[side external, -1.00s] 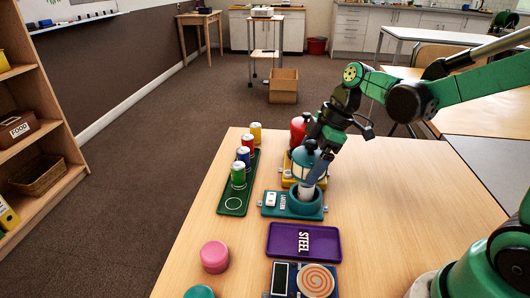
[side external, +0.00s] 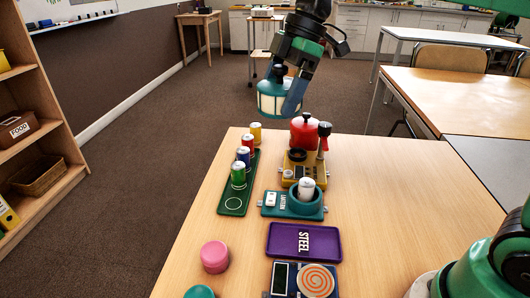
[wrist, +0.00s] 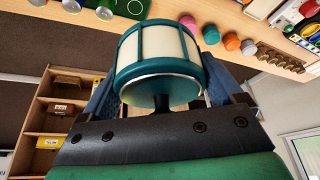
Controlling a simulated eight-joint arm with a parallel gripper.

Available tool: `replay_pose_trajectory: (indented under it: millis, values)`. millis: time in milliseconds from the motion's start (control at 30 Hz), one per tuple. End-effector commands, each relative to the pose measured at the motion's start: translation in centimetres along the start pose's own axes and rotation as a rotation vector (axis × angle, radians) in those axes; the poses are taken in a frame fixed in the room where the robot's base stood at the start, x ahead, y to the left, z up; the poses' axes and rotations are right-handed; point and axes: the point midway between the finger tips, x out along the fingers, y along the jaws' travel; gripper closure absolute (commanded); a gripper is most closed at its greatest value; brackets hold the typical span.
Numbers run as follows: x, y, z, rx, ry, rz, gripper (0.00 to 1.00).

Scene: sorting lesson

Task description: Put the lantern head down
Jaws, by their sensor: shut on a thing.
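The lantern head (side external: 279,100) has a teal frame and cream panels. My gripper (side external: 284,92) is shut on it and holds it in the air above the far end of the table. The lantern head (wrist: 158,55) also fills the middle of the wrist view, between my blue fingers. The teal lantern base (side external: 314,207) sits on the table with its round socket uncovered. A small white cylinder (side external: 306,187) stands in that socket.
Beyond the base is a yellow stand (side external: 299,176) with a red rounded object (side external: 304,133). A green tray (side external: 234,203) with several cans is left. A purple STEEL tray (side external: 304,241) lies nearer, with a pink disc (side external: 215,256) at its left. The table's right side (side external: 400,215) is clear.

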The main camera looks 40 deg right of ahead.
Motion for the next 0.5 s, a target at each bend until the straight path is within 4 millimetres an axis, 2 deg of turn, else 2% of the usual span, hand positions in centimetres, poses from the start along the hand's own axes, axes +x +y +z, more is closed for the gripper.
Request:
replay_pose_trajectory:
  millis: [33,100,233,367,500]
  values:
    - [1.2,0.2,-1.7,-0.082,0.000,-0.034,0.66]
    - [2.8,0.1,-3.8,-0.188,0.001,-0.078,0.66]
    - [5.3,-0.3,-6.8,-0.345,0.003,-0.142,0.66]
    - [6.9,-0.7,-8.2,-0.428,0.005,-0.176,0.66]
    - [9.0,-0.8,-7.8,-0.448,0.005,-0.184,0.66]
